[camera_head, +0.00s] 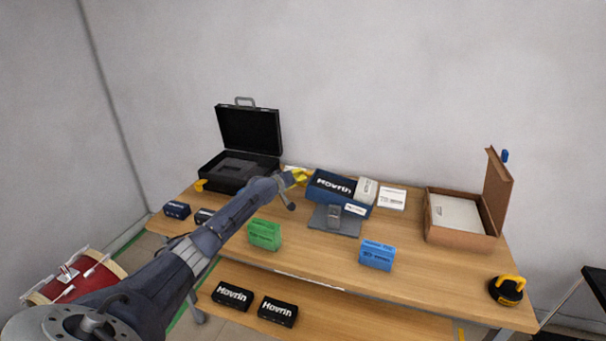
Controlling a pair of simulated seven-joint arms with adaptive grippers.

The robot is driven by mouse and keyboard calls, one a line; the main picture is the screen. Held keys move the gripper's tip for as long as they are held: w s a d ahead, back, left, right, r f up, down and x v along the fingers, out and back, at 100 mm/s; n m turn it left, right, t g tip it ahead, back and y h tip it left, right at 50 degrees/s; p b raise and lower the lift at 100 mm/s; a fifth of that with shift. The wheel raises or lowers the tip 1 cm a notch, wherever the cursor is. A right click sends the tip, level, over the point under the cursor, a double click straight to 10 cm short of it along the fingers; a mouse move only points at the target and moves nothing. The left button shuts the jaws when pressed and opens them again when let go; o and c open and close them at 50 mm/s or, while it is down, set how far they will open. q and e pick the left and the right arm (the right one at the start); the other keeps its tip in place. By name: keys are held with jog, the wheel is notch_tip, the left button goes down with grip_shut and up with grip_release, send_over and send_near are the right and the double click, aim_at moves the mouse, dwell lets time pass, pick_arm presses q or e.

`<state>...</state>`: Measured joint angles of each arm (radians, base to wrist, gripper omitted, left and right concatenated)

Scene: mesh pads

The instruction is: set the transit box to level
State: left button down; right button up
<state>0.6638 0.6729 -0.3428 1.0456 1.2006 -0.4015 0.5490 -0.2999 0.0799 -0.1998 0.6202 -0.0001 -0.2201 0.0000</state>
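The likely transit box is a dark blue box (325,196) marked Hovrin, at the middle back of the table. It looks tilted, its right end lower, above a grey base plate (346,223) with a small upright piece (334,213). A white block (366,189) shows at its right end. My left gripper (299,177), with yellow fingertips, is right by the box's upper left end. I cannot tell whether it touches the box or whether the fingers are open or shut. My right gripper is not in view.
An open black case (233,178) stands back left. A green box (265,234) and a light blue box (377,255) stand in front. An open cardboard box (459,237) and a yellow-black suction cup (507,289) are at right. Bare tabletop lies between the front boxes.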

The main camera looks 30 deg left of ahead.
pick_arm(q)
jog(key=f, duration=0.2)
jog(key=a+f, duration=0.1)
jog(key=shift+s+a+f, duration=0.1)
jog(key=shift+s+f, duration=0.1)
jog(key=shift+f, duration=0.2)
jog(key=shift+s+f, duration=0.15)
jog(key=shift+f, duration=0.25)
jog(key=c, duration=2.1)
grip_release()
jog(key=shift+c, duration=0.2)
jog(key=shift+o, duration=1.1)
jog(key=shift+f, duration=0.1)
jog(key=o, duration=0.6)
jog(key=shift+c, duration=0.2)
jog(key=shift+d, duration=0.2)
jog(key=shift+r, duration=0.2)
jog(key=shift+r, duration=0.1)
